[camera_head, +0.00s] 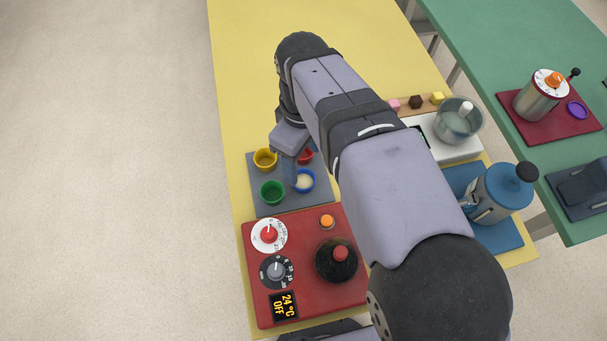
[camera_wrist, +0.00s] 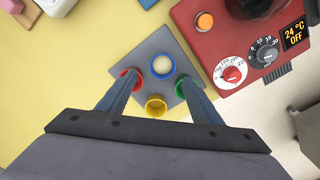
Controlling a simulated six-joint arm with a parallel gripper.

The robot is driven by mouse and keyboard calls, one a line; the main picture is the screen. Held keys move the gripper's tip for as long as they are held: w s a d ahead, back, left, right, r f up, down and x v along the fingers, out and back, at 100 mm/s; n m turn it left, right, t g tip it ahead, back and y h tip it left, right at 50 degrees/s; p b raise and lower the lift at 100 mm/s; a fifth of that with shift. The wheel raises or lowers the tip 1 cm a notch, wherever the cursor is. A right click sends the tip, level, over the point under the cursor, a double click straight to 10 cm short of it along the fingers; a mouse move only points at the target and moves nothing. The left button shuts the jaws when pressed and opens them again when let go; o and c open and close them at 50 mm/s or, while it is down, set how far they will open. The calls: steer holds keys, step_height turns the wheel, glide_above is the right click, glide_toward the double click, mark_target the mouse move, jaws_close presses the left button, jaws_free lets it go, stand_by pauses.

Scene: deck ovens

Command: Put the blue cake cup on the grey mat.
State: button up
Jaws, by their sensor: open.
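The blue cake cup (camera_head: 304,181) holds something pale and stands on the grey mat (camera_head: 291,207), near its right edge in the head view. In the wrist view the blue cup (camera_wrist: 162,66) sits on the upper part of the grey mat (camera_wrist: 167,39). My gripper (camera_head: 290,168) is over the mat, partly covering the cups. In the wrist view my gripper (camera_wrist: 158,82) is open and empty; its fingertips overlap the red and green cups, with the blue cup just beyond the gap. Its exact height above the cups cannot be told.
A yellow cup (camera_head: 265,158), a red cup (camera_head: 307,157) and a green cup (camera_head: 272,192) share the mat closely. A red control panel (camera_head: 305,290) with dials lies in front. A blue pot (camera_head: 502,192) and a white scale (camera_head: 444,150) stand right. The yellow table's far end is clear.

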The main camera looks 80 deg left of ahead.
steer(key=shift+f, duration=0.15)
steer(key=p, duration=0.2)
glide_above(303, 185)
steer(key=shift+d+f, duration=0.1)
steer(key=shift+f, duration=3.45)
steer(key=c, duration=1.2)
steer(key=shift+r, duration=0.1)
steer(key=shift+w+r+b, duration=0.1)
steer(key=shift+r+b, duration=0.45)
steer(key=shift+r, duration=4.5)
